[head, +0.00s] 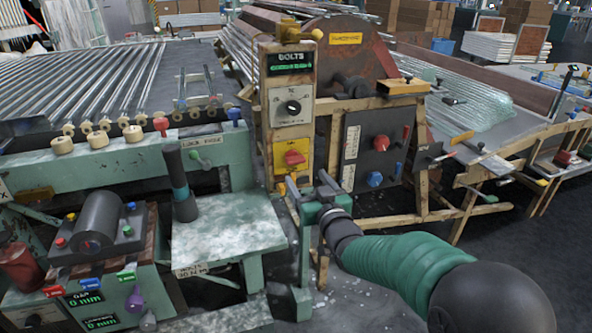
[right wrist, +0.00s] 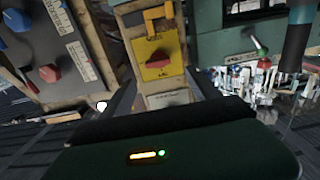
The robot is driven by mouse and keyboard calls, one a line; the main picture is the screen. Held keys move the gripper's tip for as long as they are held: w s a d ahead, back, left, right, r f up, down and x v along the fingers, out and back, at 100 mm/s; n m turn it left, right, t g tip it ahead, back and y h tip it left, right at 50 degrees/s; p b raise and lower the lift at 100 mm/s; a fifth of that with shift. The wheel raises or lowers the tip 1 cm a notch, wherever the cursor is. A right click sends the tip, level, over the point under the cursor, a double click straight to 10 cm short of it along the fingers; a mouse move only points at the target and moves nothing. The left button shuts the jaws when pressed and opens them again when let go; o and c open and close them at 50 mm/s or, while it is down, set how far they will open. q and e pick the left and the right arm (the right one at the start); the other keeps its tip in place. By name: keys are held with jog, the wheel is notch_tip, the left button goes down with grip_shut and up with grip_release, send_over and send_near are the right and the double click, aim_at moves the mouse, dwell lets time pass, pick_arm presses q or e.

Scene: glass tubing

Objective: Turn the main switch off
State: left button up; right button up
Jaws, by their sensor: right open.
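The main switch is a red knob (head: 293,158) on a yellow plate, low on the tall narrow control post marked BOLTS. It also shows in the right wrist view as a red knob (right wrist: 157,60), with the picture turned upside down. My right gripper (head: 307,190) is open and empty, just below the switch plate and in front of the post. It looks apart from the knob, though the exact gap is hard to judge. In the right wrist view its dark green body fills the bottom and its fingertips do not show clearly. My left gripper is not in view.
A yellow bracket (right wrist: 160,22) sits on the post near the switch plate. A dark panel (head: 372,150) with red and blue knobs stands to the right. A pale green bench (head: 225,240) with an upright dark cylinder (head: 180,185) is left. A black selector dial (head: 293,106) is above the switch.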

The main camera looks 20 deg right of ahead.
aim_at(297, 162)
jog(key=w+b, duration=0.1)
jog(key=w, duration=0.7)
jog(key=shift+w+d+f+b, duration=0.15)
jog(key=shift+w+f+b, duration=0.05)
jog(key=shift+w+b, duration=0.2)
jog(key=shift+w+r, duration=0.1)
jog(key=shift+w, duration=0.15)
jog(key=shift+c, duration=0.3)
jog(key=c, duration=1.3)
